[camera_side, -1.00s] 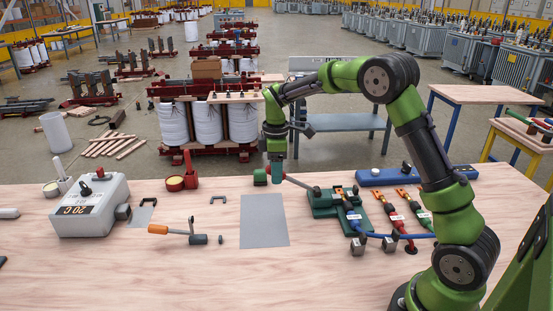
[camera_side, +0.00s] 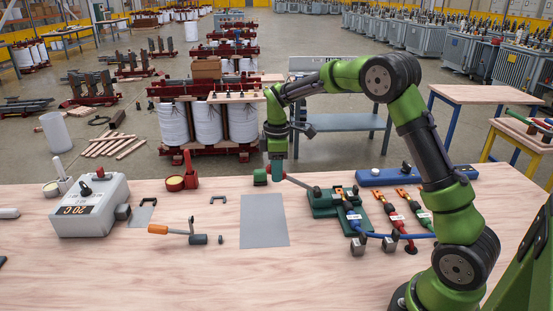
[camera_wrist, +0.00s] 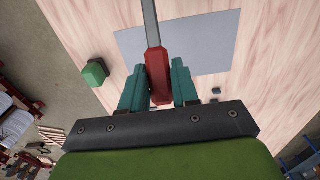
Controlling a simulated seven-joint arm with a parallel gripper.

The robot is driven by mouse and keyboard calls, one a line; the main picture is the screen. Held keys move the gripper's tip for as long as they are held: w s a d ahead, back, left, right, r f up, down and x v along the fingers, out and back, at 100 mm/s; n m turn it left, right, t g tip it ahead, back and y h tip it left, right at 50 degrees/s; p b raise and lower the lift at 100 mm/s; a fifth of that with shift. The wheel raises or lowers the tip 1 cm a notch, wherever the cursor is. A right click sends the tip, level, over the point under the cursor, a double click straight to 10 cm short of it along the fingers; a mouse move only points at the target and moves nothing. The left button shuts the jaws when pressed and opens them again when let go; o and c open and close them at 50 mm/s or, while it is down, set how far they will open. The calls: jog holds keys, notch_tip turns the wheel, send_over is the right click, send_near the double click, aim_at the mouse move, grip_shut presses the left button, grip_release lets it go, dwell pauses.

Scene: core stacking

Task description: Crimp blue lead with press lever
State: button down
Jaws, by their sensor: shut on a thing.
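My gripper (camera_side: 276,173) is shut on the red grip of the press lever, left of the press. In the wrist view the two teal fingers of my gripper (camera_wrist: 159,84) stand either side of the red grip (camera_wrist: 156,62). The press lever's grey rod (camera_side: 303,184) slopes down to the right, low over the table, to the green press (camera_side: 324,205). The blue lead (camera_side: 352,217) lies with its end at the press, and its blue cable runs right along the table. Whether its lug sits under the press jaw is too small to tell.
Red and green leads (camera_side: 394,214) lie right of the blue one. A grey mat (camera_side: 264,221) lies left of the press. An orange-handled tool (camera_side: 172,231) and a white box with a display (camera_side: 92,205) are further left. A blue bar (camera_side: 400,177) lies behind.

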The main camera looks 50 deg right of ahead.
jog(key=shift+s+d+r, duration=0.25)
jog(key=shift+d+r, duration=0.05)
jog(key=shift+r, duration=0.15)
jog(key=s+d+r+t+y, duration=0.5)
jog(key=s+d+t+y, duration=0.2)
jog(key=shift+s+d, duration=0.15)
jog(key=shift+s, duration=0.1)
dwell(0.4)
jog(key=c, duration=0.9)
grip_release()
jog(key=shift+r, duration=0.1)
jog(key=v, duration=1.6)
jog(key=shift+s+d+r, duration=0.15)
jog(key=shift+s+d, duration=0.1)
jog(key=shift+d, duration=0.05)
